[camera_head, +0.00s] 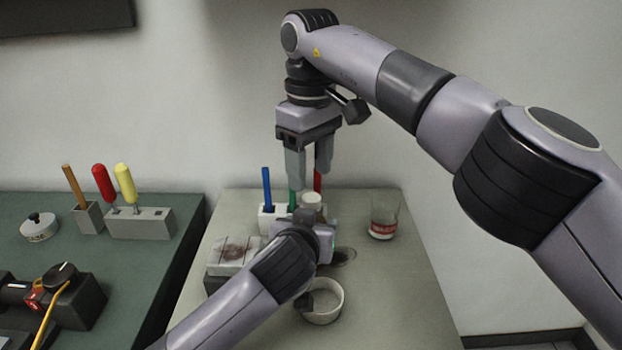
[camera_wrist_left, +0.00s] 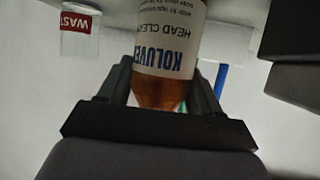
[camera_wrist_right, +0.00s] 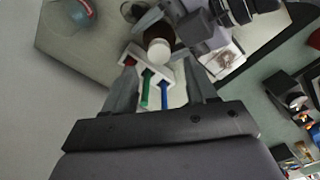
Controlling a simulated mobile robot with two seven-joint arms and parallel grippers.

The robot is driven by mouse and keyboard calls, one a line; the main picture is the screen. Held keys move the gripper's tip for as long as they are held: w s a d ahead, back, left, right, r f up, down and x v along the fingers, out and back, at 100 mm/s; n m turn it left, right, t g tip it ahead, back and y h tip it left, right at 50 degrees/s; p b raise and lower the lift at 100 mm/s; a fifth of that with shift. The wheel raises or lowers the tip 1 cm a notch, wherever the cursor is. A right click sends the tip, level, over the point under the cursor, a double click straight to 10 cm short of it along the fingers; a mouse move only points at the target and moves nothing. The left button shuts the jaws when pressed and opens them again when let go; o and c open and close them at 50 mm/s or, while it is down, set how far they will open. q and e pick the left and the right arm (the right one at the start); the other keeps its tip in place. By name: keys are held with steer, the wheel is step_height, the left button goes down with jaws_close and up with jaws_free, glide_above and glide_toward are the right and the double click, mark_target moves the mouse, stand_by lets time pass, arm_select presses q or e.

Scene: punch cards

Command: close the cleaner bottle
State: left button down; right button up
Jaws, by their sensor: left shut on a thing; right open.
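The cleaner bottle (camera_wrist_left: 160,50) is brown with a white printed label, and my left gripper (camera_wrist_left: 163,85) is shut on it. In the head view that gripper (camera_head: 318,222) is low over the pale table, its arm hiding most of the bottle. A white cap (camera_head: 312,198) sits at the bottle's top; it also shows in the right wrist view (camera_wrist_right: 159,50) above the brown body. I cannot tell how tight it is. My right gripper (camera_head: 309,178) is open and empty above the cap, fingers pointing down. In its own wrist view the fingers (camera_wrist_right: 160,80) stand apart.
A white holder (camera_head: 267,218) with blue, green and red sticks stands close behind the bottle. A clear glass with a red label (camera_head: 384,216) is to the right. A white bowl (camera_head: 322,315) and a stained pad (camera_head: 232,252) are nearer. The table's right front is clear.

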steer(key=shift+r, duration=0.1)
steer(key=o, duration=0.6)
steer(key=shift+c, duration=0.2)
arm_select(q)
steer(key=shift+c, duration=0.6)
jaws_free()
arm_select(e)
steer(key=shift+w, duration=0.1)
arm_select(q)
steer(key=v, duration=0.7)
arm_select(e)
steer(key=shift+f, duration=0.2)
